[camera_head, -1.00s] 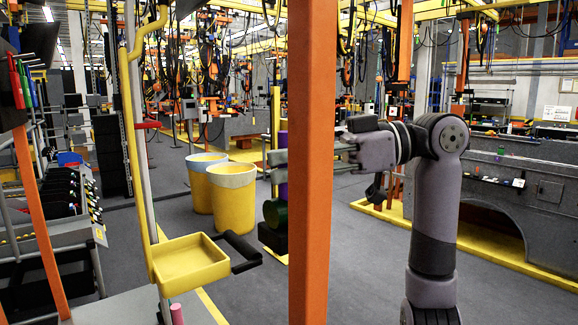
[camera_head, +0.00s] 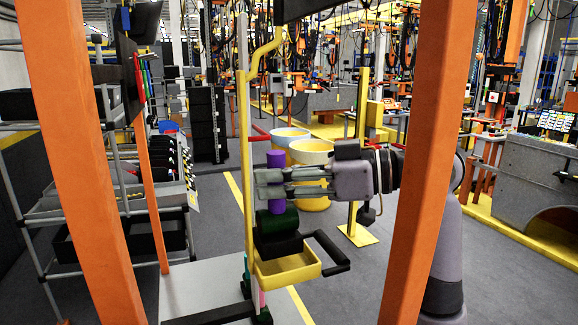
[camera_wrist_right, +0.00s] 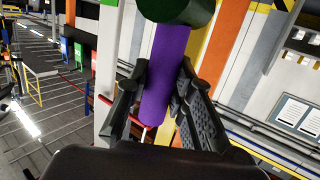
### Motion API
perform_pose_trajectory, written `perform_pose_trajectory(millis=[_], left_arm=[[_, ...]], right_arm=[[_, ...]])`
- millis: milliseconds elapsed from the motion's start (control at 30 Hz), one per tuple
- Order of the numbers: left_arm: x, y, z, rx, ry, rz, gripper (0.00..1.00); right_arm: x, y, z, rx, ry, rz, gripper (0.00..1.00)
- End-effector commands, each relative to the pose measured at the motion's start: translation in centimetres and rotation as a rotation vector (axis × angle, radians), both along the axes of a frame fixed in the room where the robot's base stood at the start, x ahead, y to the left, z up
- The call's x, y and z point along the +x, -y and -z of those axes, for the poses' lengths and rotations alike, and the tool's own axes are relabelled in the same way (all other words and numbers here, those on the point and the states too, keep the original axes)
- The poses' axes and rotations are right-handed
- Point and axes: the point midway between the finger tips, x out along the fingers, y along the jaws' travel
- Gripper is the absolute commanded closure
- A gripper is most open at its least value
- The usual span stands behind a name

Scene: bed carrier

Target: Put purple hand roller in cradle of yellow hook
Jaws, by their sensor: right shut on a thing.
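The purple hand roller (camera_head: 277,197) is upright in the head view, with a dark green cylinder (camera_head: 277,222) at its lower end. My right gripper (camera_head: 268,183) is shut on its purple shaft. In the right wrist view the shaft (camera_wrist_right: 164,75) lies between the two fingers (camera_wrist_right: 160,88), with the green end (camera_wrist_right: 178,10) at the top. The yellow hook (camera_head: 249,130) hangs upright; its shallow yellow tray-like cradle (camera_head: 290,277) is just below the roller. A black block (camera_head: 278,246) shows between the green end and the tray; contact cannot be told. My left gripper is not in view.
A black loop handle (camera_head: 335,255) sticks out right of the tray. Orange posts stand at left (camera_head: 80,160) and right (camera_head: 425,170). A white platform (camera_head: 205,290) is below. Yellow bins (camera_head: 315,200) stand behind my gripper. A shelf rack is at left.

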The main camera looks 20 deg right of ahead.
Motion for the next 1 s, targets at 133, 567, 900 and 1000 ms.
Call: perform_pose_trajectory(millis=[133,567,900,1000], left_arm=[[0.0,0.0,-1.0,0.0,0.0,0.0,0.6],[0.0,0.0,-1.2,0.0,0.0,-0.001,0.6],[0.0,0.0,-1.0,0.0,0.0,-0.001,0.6],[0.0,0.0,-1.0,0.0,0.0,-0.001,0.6]], right_arm=[[-0.1,0.0,1.2,0.008,0.001,-0.001,1.0],[-0.1,0.1,2.4,0.005,0.006,0.001,1.0],[-0.1,0.0,2.8,0.0,-0.001,-0.001,0.62],[-0.1,0.0,2.8,0.001,-0.001,-0.001,0.58]])
